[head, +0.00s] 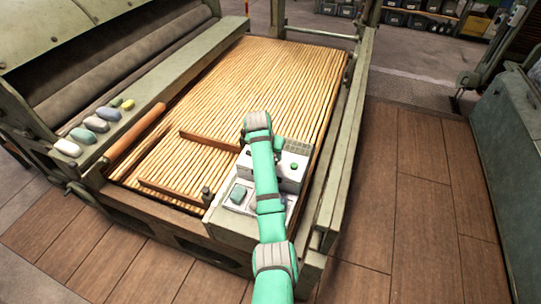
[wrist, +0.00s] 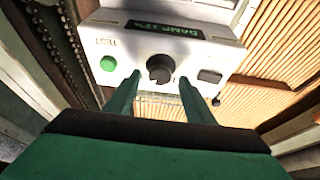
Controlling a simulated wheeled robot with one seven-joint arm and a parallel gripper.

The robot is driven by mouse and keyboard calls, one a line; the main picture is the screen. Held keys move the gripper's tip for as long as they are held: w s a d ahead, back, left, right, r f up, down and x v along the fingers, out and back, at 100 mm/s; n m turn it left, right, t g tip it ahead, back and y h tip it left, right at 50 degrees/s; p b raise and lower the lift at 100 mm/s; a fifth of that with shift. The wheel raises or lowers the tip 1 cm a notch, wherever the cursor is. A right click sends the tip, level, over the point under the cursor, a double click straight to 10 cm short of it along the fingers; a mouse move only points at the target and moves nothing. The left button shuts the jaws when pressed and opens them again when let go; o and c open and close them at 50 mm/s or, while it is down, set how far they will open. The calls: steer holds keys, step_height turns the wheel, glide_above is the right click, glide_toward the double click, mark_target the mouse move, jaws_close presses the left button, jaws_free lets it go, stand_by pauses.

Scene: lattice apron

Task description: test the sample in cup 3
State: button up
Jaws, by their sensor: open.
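A pale tester box (head: 290,178) stands at the front right of the slatted apron, partly hidden by my arm in the head view. In the wrist view the tester (wrist: 215,55) shows a green button (wrist: 108,63) marked TEST, a dark round knob (wrist: 160,66), a grey rectangular part (wrist: 210,76) and a lit display (wrist: 165,29) that seems to read DAMP 12%. My gripper (wrist: 160,80) is open, its fingertips at either side of the knob in the picture. I cannot tell whether they touch it. I cannot make out any numbered cup.
Brown wooden bars (head: 210,141) lie on the slats (head: 240,80). Several coloured lumps (head: 96,124) sit on the left ledge beside a brown roller (head: 135,135). The plank floor (head: 420,180) at right is clear.

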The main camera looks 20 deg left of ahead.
steer(key=v, duration=0.9)
steer(key=shift+r, duration=0.2)
steer(key=shift+d, duration=0.1)
